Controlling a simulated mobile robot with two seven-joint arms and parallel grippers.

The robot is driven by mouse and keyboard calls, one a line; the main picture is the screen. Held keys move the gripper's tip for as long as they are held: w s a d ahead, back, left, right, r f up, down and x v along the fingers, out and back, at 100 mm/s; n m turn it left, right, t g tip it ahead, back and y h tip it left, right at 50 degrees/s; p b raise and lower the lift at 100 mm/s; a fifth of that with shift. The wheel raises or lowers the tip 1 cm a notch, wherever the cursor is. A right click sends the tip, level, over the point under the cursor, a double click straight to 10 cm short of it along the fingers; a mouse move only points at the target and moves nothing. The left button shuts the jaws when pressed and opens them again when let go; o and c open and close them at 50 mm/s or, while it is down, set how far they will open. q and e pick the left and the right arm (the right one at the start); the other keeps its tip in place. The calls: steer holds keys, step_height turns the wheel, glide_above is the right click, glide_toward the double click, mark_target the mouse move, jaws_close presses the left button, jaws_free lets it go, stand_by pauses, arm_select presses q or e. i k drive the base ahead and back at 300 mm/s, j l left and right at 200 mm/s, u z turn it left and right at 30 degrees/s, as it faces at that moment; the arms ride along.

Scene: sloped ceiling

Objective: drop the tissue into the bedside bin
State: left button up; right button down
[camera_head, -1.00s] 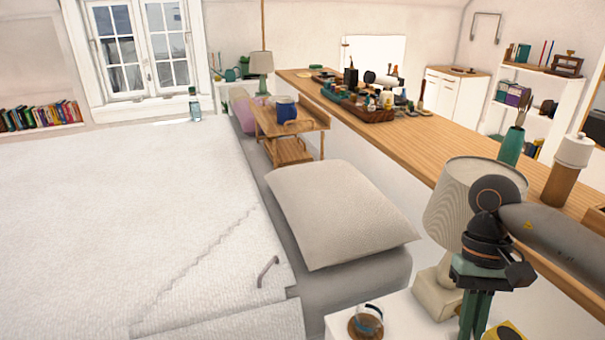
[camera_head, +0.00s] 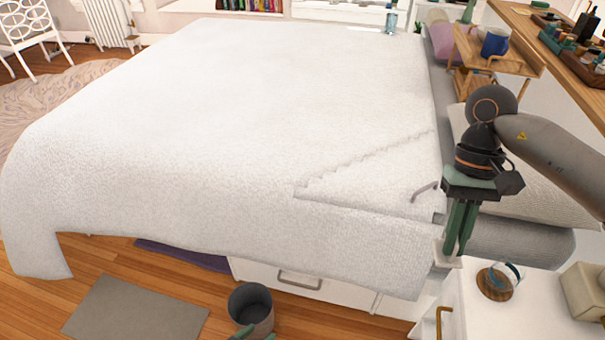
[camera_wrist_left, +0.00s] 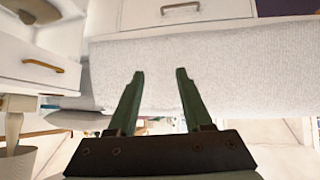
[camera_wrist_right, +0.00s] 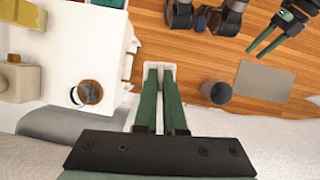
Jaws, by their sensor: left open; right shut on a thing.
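The bedside bin (camera_head: 250,309) is a dark grey open cylinder on the wood floor beside the bed; it also shows in the right wrist view (camera_wrist_right: 216,92). My right gripper (camera_head: 454,250) is shut on a small white tissue (camera_wrist_right: 159,66), high beside the nightstand's left edge and to the right of the bin. The tissue is mostly hidden behind the fingers in the head view. My left gripper (camera_wrist_left: 160,78) is open and empty.
The white-covered bed (camera_head: 230,120) fills the middle, with a drawer (camera_head: 300,285) below. A white nightstand (camera_head: 470,315) at right holds a glass on a wooden coaster (camera_head: 497,283) and a lamp base (camera_head: 585,290). A grey mat (camera_head: 135,308) lies left of the bin.

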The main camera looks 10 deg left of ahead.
mark_target(260, 320)
steer(key=k+u, duration=0.15)
steer(key=u, duration=0.65)
steer(key=i+j, duration=0.05)
